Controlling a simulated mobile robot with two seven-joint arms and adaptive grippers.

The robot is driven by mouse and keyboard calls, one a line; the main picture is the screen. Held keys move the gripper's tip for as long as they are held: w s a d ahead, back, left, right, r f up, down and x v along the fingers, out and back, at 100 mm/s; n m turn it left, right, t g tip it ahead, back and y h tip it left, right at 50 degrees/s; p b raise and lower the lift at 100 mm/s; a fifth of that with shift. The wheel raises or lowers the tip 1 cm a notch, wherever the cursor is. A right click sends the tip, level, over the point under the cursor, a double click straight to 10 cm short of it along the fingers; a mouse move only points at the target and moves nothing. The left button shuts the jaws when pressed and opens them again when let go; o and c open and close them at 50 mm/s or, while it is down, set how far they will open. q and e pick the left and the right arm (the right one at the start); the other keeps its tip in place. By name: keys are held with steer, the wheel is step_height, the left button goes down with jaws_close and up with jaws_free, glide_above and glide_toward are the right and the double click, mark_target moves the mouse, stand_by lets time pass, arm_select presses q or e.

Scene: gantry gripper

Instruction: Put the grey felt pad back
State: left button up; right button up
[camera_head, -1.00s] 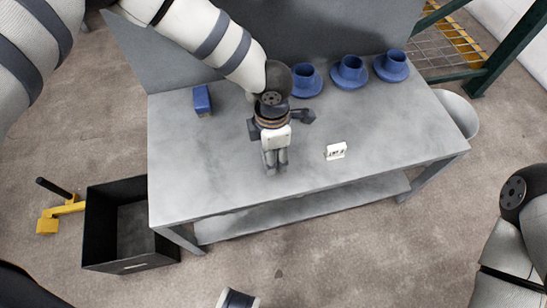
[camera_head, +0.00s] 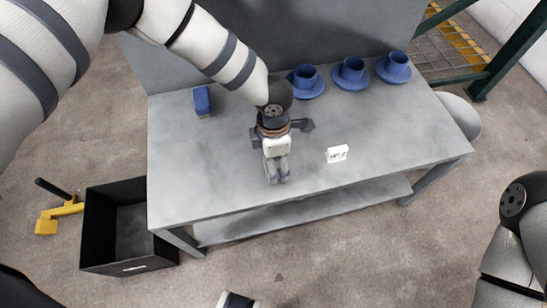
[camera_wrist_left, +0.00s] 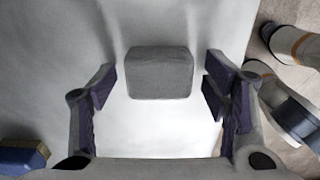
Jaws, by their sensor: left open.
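The grey felt pad (camera_wrist_left: 160,73) shows in the left wrist view as a small rounded grey block, between and just beyond my left fingertips. Pale table surface shows on both sides of it, and neither finger touches it in the picture. My left gripper (camera_head: 277,177) is open above the front middle of the grey table (camera_head: 205,160), pointing down. It also shows in the left wrist view (camera_wrist_left: 160,90), with its dark finger pads apart. In the head view the gripper hides the pad. My right gripper is not in view.
Several blue cups on saucers (camera_head: 350,73) stand along the back right. A blue block (camera_head: 202,101) lies back left. A black open crate (camera_head: 110,262) is on the floor at left, by a yellow tool (camera_head: 60,211).

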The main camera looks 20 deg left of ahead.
arm_select(q)
step_height(320, 180, up, 12)
steer(key=p, duration=0.2)
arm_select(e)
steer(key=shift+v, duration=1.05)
